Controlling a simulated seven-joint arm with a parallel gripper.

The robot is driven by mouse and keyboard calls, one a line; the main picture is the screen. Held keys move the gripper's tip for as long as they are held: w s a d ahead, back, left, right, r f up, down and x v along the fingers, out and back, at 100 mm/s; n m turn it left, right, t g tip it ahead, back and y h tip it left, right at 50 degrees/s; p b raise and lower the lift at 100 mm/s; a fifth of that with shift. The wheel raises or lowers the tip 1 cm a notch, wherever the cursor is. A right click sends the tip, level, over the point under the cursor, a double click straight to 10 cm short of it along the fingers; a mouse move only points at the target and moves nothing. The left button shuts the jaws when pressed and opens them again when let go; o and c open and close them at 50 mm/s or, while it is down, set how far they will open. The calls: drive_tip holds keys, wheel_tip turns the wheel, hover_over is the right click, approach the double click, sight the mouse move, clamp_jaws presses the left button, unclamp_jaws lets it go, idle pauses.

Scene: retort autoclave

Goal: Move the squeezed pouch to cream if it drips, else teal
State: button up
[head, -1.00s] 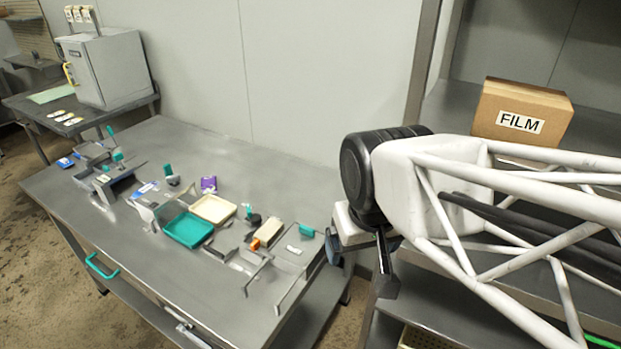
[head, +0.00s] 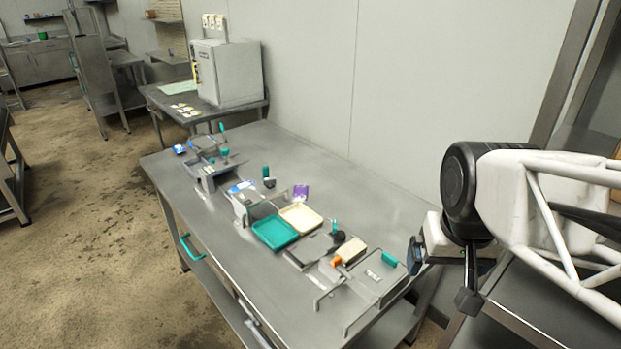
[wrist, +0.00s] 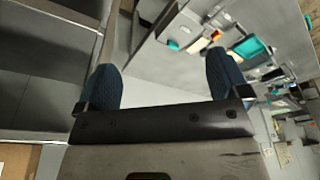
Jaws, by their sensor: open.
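The teal tray (head: 275,233) and the cream tray (head: 311,228) lie side by side on the steel bench, both seemingly empty. They also show, small and tilted, in the wrist view. A flat blue-and-white item (head: 242,186) lies on a fixture left of the trays; it may be a pouch, but it is too small to tell. A purple item (head: 301,192) stands behind the cream tray. No squeezing or dripping can be made out. My gripper (wrist: 163,84) is open and empty, its blue pads wide apart, beyond the bench's right end in the head view.
The steel bench (head: 345,190) carries several fixtures with teal knobs and a tan block (head: 351,251) near its right end. A grey cabinet (head: 227,72) stands on a table behind. The bench's back strip is clear. Shelving stands at the right.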

drive_tip(key=w+a+r, duration=0.2)
drive_tip(key=w, duration=0.8)
drive_tip(key=w+a+r, duration=0.1)
drive_tip(key=w+a, duration=0.1)
drive_tip(key=w, duration=0.8)
drive_tip(key=g, duration=0.3)
hover_over(301, 190)
drive_tip(key=f, duration=2.7)
drive_tip(key=shift+s+d+f, duration=0.1)
drive_tip(key=shift+s+f, duration=0.05)
drive_tip(key=shift+s, duration=0.05)
drive_tip(key=shift+w+f, duration=0.15)
drive_tip(key=shift+f, duration=0.05)
drive_tip(key=shift+f, duration=0.1)
drive_tip(key=shift+f, duration=1.2)
drive_tip(key=shift+f, duration=0.1)
